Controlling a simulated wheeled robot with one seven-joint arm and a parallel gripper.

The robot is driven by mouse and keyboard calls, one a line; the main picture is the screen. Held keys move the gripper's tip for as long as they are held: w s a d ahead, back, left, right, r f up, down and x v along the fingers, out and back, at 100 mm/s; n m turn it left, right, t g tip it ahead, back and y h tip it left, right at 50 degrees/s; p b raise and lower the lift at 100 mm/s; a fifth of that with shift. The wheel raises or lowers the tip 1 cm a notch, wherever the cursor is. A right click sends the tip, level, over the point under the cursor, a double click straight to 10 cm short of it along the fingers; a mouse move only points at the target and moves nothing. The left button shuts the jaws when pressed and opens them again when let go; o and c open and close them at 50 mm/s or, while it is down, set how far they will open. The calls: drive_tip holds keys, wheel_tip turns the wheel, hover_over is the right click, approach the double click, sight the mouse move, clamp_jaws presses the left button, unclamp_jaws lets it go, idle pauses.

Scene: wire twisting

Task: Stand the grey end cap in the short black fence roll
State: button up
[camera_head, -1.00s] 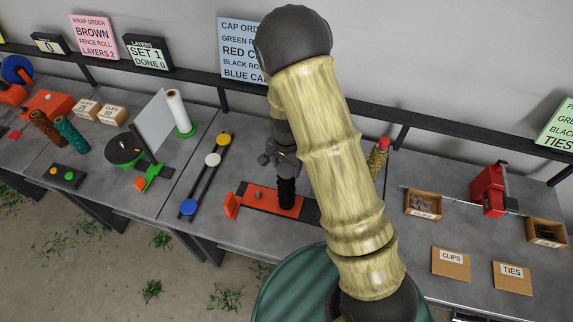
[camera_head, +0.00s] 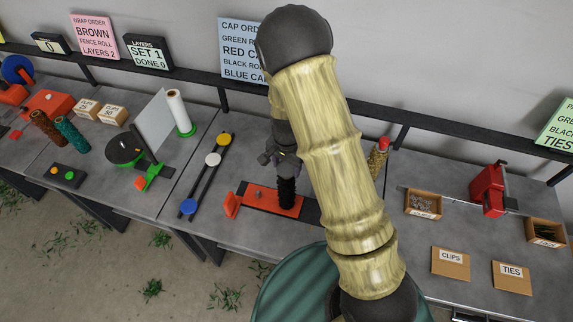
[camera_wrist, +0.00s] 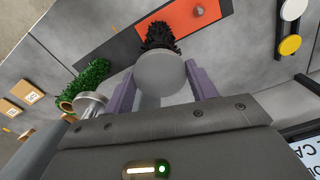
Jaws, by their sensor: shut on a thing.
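The grey end cap (camera_wrist: 160,72) shows as a pale disc between the two purple fingers of my gripper (camera_wrist: 163,92) in the wrist view. The gripper is shut on it. The short black fence roll (camera_head: 287,193) stands upright on the red-orange plate in the head view. Its bristly edge (camera_wrist: 160,35) shows just past the cap in the wrist view. The cap overlaps the roll there and hides most of its top, so I cannot tell whether the cap sits in it. In the head view my gripper (camera_head: 277,160) is right above the roll, and the cap is not discernible.
The red-orange plate (camera_head: 260,198) lies on the grey bench. A black rack with yellow, white and blue caps (camera_head: 212,160) lies to its left. A roll with a red cap (camera_head: 378,160) stands behind my arm to the right. Clip boxes (camera_head: 423,204) stand farther right.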

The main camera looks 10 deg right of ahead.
drive_tip(key=shift+s, duration=0.2)
idle(0.3)
drive_tip(key=shift+w, duration=0.1)
drive_tip(key=shift+f+b, duration=0.85)
drive_tip(key=shift+f, duration=0.3)
drive_tip(key=o, duration=1)
drive_tip(key=shift+o, duration=0.2)
